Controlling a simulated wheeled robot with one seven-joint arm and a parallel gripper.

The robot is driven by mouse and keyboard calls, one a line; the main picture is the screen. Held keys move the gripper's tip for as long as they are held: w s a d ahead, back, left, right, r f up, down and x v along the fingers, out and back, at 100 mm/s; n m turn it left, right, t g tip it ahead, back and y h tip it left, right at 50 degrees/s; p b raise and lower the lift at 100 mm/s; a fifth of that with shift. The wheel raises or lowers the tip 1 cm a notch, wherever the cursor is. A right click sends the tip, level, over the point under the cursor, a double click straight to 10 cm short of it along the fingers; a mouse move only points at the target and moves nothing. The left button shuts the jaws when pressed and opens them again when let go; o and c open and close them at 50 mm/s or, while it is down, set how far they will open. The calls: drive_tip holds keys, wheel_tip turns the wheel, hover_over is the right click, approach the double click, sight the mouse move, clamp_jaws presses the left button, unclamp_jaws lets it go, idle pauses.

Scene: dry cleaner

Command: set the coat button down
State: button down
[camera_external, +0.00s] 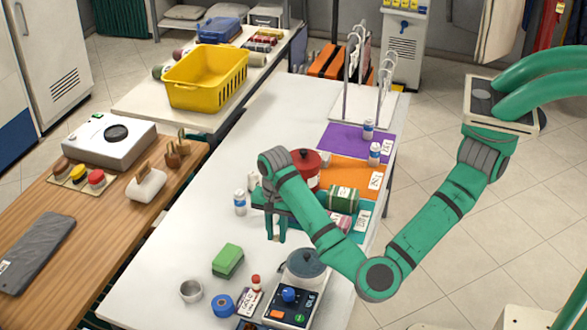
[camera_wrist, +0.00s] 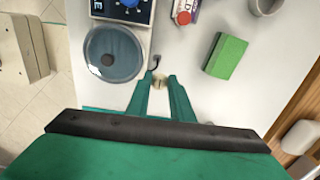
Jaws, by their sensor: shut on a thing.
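My gripper (camera_external: 275,236) hangs over the white table (camera_external: 215,190), pointing down, with both fingers showing. In the wrist view my gripper (camera_wrist: 159,80) is shut on a small beige item, the coat button (camera_wrist: 159,81), which sits between the fingertips.
A green sponge (camera_external: 228,260), blue tape roll (camera_external: 223,305) and metal cup (camera_external: 191,290) lie nearby. A red-lidded pot (camera_external: 306,168) and bottle (camera_external: 239,203) are behind. Bare table lies left of my gripper.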

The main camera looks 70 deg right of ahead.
drive_tip(key=w+d, duration=0.1)
drive_tip(key=d, duration=0.8)
hover_over(242, 243)
drive_tip(key=s, duration=0.1)
wheel_tip(242, 243, down, 9)
drive_tip(key=shift+r, duration=0.15)
drive_tip(key=shift+w+f, duration=0.45)
drive_tip(key=shift+f, duration=1.65)
drive_tip(key=shift+f, duration=0.15)
drive_tip(key=c, duration=1.6)
unclamp_jaws()
drive_tip(key=shift+o, duration=0.2)
